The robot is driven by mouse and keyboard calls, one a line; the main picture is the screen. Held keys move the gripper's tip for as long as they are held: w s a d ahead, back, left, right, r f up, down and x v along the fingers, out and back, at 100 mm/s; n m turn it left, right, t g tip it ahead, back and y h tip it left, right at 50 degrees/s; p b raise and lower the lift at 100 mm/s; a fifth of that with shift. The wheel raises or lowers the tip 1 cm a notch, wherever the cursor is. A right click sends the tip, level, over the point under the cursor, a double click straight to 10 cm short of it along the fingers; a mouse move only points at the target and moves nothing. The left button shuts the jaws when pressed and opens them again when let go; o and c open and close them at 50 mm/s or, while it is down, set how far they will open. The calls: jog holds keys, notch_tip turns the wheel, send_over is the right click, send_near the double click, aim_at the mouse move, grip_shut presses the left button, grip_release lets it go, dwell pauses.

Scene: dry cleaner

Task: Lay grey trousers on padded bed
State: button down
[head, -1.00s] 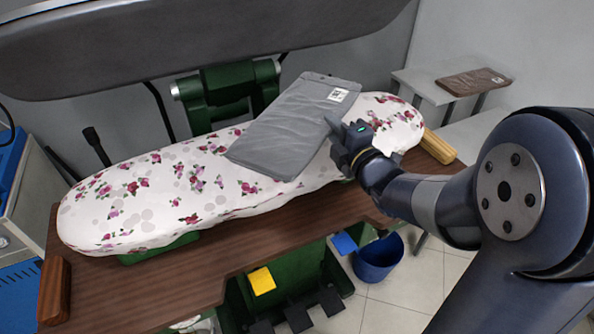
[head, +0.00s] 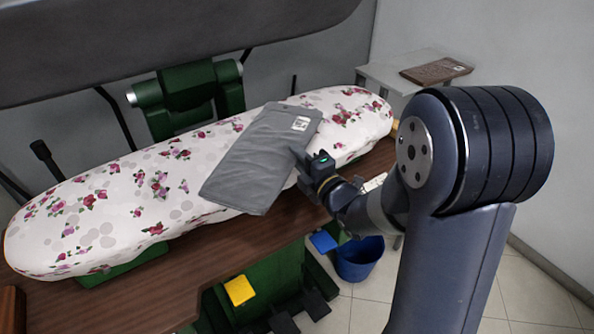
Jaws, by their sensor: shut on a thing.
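The grey trousers (head: 262,160), folded flat with a white tag near the top right corner, are over the floral padded bed (head: 95,215). They lie slantwise across its middle, and their lower end reaches past the bed's front edge. I cannot tell whether they rest fully on the padding or are held slightly above it. My gripper (head: 304,165) is at the right edge of the trousers, shut on them. Its fingertips are partly hidden by the gripper body.
The dark press head hangs above the bed at the back. A side table (head: 385,78) with brown folded trousers (head: 436,71) stands at the back right. A blue bucket (head: 359,260) is on the floor below. The bed's left part is clear.

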jog(key=shift+f, duration=2.05)
jog(key=shift+f, duration=0.2)
jog(key=c, duration=1.3)
grip_release()
jog(key=shift+r, duration=0.1)
